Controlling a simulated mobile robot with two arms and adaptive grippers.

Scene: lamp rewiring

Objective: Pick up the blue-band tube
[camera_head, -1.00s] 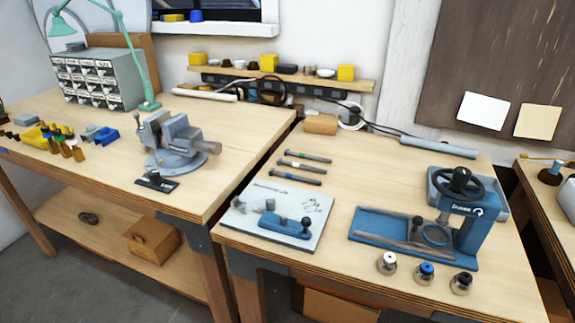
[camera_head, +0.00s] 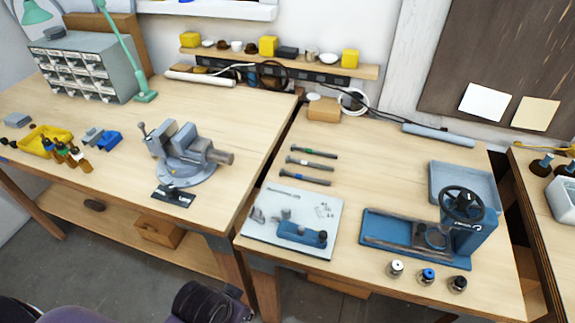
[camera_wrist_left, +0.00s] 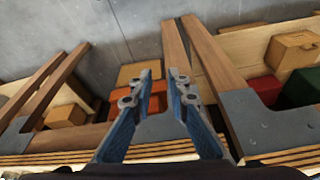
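Three slim dark tubes lie side by side at the left back of the right bench in the head view. The blue-band tube (camera_head: 303,179) is the nearest of them, and nothing touches it. The tube with a green band (camera_head: 314,151) is the farthest, and another tube (camera_head: 310,163) lies between. My left gripper (camera_wrist_left: 160,88) is open in the left wrist view, with a clear gap between its fingers and nothing held. It points toward the bench legs and floor, away from the tubes. My right gripper is in neither view.
A white board (camera_head: 262,234) with a blue fixture lies in front of the tubes. A blue press (camera_head: 462,235) stands to their right, with several small bottles before it. A vise (camera_head: 180,160) stands on the left bench (camera_head: 235,110). A gap separates the benches.

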